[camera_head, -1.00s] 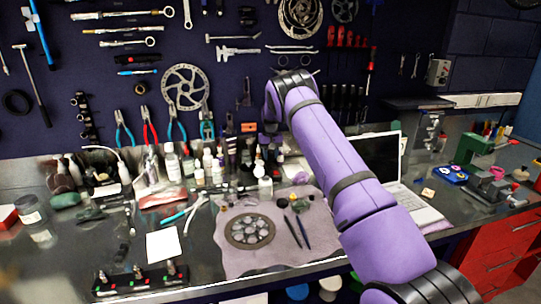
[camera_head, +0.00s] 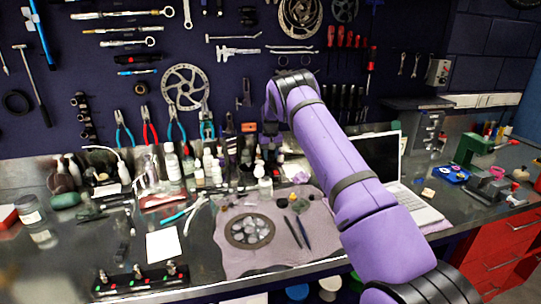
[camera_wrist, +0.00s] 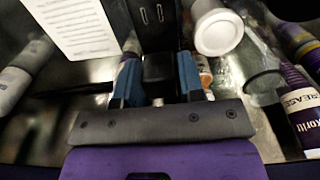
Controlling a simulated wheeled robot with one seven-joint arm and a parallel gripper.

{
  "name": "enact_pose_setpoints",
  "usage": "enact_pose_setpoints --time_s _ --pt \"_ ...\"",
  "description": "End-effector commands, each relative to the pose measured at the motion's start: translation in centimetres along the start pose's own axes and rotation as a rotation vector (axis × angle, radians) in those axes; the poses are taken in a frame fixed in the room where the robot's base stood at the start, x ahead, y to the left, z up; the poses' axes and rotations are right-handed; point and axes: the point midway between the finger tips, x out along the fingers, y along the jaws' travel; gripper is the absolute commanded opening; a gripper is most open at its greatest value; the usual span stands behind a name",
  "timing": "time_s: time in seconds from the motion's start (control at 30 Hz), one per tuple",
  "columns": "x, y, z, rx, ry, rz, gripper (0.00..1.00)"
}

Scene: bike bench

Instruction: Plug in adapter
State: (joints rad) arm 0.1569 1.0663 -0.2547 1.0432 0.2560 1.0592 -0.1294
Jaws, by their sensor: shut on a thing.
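My gripper (camera_wrist: 158,72) has its two blue fingers closed on a small black block, which I take to be the adapter (camera_wrist: 158,70). Just beyond the block is a dark upright face (camera_wrist: 151,32) with two narrow, light-edged marks. I cannot tell whether these are socket slots or prongs, or whether block and face touch. In the head view my gripper (camera_head: 271,136) is a dark shape below the wrist, among the bottles at the back of the bench, and its fingers are not clear. A black strip with several knobs and lights (camera_head: 140,280) lies at the front left.
A white bottle cap (camera_wrist: 218,33) and a purple-labelled grease bottle (camera_wrist: 302,110) stand close right of my fingers. A printed sheet (camera_wrist: 75,25) is at the upper left. In the head view, a pink mat (camera_head: 235,262) and an open laptop (camera_head: 420,207) lie nearer the front.

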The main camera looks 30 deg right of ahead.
Motion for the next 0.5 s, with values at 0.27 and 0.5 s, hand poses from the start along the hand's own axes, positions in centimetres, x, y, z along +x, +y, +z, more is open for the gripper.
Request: enact_pose_setpoints --time_s 0.27,0.5 --pt "0.41 0.01 0.00 0.000 0.000 0.000 0.15" --pt "0.81 0.02 0.00 0.000 0.000 0.000 0.15"
